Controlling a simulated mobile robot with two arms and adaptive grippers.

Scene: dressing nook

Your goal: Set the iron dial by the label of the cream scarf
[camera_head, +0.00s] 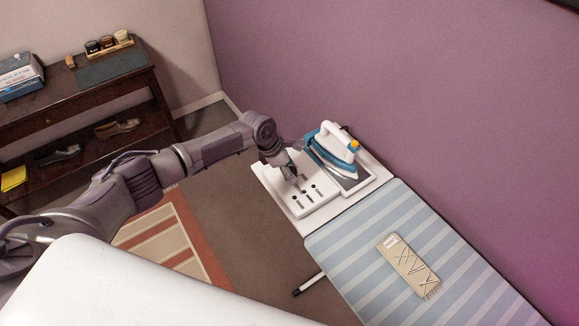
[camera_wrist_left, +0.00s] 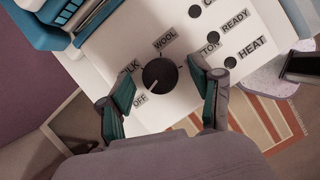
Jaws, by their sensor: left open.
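The iron (camera_head: 334,149), white and blue with an orange-yellow part, rests on its white station (camera_head: 322,204) at the board's far end. The round black dial (camera_wrist_left: 161,75) is on the station panel, with OFF, WOOL and partly hidden SILK and COTTON labels around it. Its pale mark seems to point toward OFF. My left gripper (camera_head: 298,185) is over the panel; in the wrist view its open fingers (camera_wrist_left: 163,74) stand either side of the dial, contact unclear. The cream scarf (camera_head: 409,264) lies folded on the board, its white label (camera_head: 392,241) too small to read.
The blue-striped ironing board (camera_head: 353,247) extends to the lower right beside the purple wall. Black dots marked READY (camera_wrist_left: 213,37) and HEAT (camera_wrist_left: 230,62) are near the dial. A dark shelf (camera_head: 75,105) with shoes and boxes stands at left; a striped rug (camera_head: 165,240) lies below.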

